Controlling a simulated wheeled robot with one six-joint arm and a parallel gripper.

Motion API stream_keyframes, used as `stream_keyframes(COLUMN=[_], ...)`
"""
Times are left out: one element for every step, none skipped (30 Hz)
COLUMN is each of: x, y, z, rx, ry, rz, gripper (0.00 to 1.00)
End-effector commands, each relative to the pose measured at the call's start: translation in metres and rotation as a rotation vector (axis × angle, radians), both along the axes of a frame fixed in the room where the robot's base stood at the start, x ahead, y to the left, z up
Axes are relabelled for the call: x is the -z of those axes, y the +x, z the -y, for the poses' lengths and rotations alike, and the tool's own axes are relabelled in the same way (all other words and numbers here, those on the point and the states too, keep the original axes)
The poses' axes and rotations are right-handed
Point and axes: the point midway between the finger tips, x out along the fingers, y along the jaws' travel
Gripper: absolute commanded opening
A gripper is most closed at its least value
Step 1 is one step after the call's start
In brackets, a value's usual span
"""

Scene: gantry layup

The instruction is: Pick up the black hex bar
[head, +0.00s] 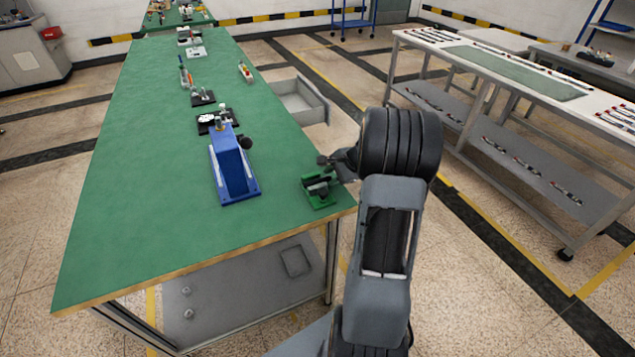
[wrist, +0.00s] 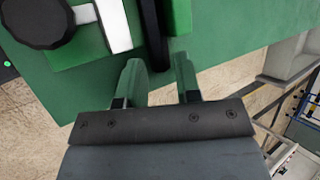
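In the wrist view my gripper (wrist: 158,62) is open, with its two green-tinted fingers apart. A black bar (wrist: 154,30), which looks like the black hex bar, runs down from the top edge beside a green block (wrist: 180,15). Its lower end shows between my fingertips in the picture; I see no finger touching it, and the depth between them is unclear. A green vise-like fixture (head: 319,189) stands at the right edge of the green table in the head view, close to my arm's end. My fingers and the bar cannot be made out there.
The green table (head: 140,180) has clear room on its left. A blue press-like device (head: 232,170) stands left of the fixture. A black round knob (wrist: 35,20) and a white bar (wrist: 114,22) lie left of the black bar. An open grey drawer (head: 300,103) juts out right.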

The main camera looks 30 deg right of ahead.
Motion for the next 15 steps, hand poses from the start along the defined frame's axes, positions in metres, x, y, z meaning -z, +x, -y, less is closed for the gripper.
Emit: stream_keyframes(x=[0.0005, 0.0002, 0.0000, 0.0000, 0.0000, 0.0000, -0.0001, -0.0001, -0.0002, -0.0002, -0.0002, -0.0003, -0.0003, -0.0003, -0.0003], y=[0.0007, 0.0006, 0.0005, 0.0005, 0.0004, 0.0004, 0.0004, 0.0004, 0.0003, 0.0003, 0.0003, 0.0003, 0.0003, 0.0003, 0.0003], z=[-0.0003, -0.0002, 0.0000, 0.0000, 0.0000, 0.0000, 0.0000, 0.0000, 0.0000, 0.0000, 0.0000, 0.0001, 0.0001, 0.0001, 0.0001], rx=[0.000, 0.000, 0.000, 0.000, 0.000, 0.000, 0.000, 0.000, 0.000, 0.000, 0.000, 0.000, 0.000, 0.000, 0.000], ry=[0.000, 0.000, 0.000, 0.000, 0.000, 0.000, 0.000, 0.000, 0.000, 0.000, 0.000, 0.000, 0.000, 0.000, 0.000], rz=[0.000, 0.001, 0.001, 0.001, 0.001, 0.001, 0.001, 0.001, 0.001, 0.001, 0.001, 0.001, 0.001, 0.001, 0.001], gripper=[0.31, 0.31, 0.31, 0.31, 0.31, 0.29, 0.26, 0.23, 0.20, 0.17, 0.14, 0.10, 0.07, 0.04, 0.01])
